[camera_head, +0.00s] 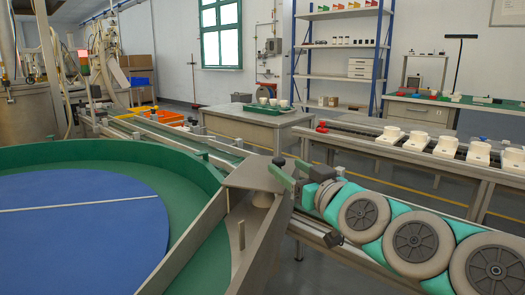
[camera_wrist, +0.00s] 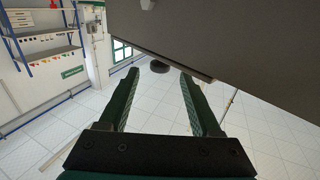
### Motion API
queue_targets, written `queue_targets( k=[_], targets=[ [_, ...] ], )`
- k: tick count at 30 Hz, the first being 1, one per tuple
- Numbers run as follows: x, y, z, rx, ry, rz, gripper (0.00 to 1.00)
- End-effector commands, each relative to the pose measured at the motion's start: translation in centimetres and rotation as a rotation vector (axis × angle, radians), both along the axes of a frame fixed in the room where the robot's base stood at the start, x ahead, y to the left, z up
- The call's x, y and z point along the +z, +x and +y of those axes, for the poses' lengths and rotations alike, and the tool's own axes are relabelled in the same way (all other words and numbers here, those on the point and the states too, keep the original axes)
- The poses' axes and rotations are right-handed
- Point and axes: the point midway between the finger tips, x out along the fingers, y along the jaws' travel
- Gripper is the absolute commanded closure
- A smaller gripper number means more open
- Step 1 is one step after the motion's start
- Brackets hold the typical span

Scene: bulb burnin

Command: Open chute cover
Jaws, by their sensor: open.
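The chute (camera_head: 232,222) is a grey metal channel running down from the green-rimmed bowl. A flat grey plate, which looks like the chute cover (camera_head: 247,173), lies across its upper end. A small black knob (camera_head: 279,160) shows at the plate's right corner. My gripper (camera_head: 283,173) is at the plate's right edge, its green fingers beside the knob. In the wrist view my gripper (camera_wrist: 160,76) is open, with a dark round piece (camera_wrist: 160,66) visible between the fingertips. A dark plate (camera_wrist: 235,40) fills the upper right there, close to the right finger. Contact cannot be told.
The green-rimmed bowl (camera_head: 200,172) with a blue disc (camera_head: 80,228) fills the left. A conveyor with white cups (camera_head: 445,146) runs at the right. Open floor lies between.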

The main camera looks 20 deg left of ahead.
Motion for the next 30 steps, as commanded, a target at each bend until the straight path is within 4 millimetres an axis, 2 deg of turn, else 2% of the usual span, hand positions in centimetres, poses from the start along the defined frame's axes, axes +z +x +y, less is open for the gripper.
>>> queue_targets(
  k=[5, 18, 30],
  targets=[
    [0.1, 0.6, 0.7, 0.002, 0.001, 0.001, 0.35],
    [0.1, 4.6, 4.7, 0.000, 0.001, 0.001, 0.35],
    [0.0, 5.5, 5.6, 0.000, 0.000, 0.000, 0.35]
  ],
)
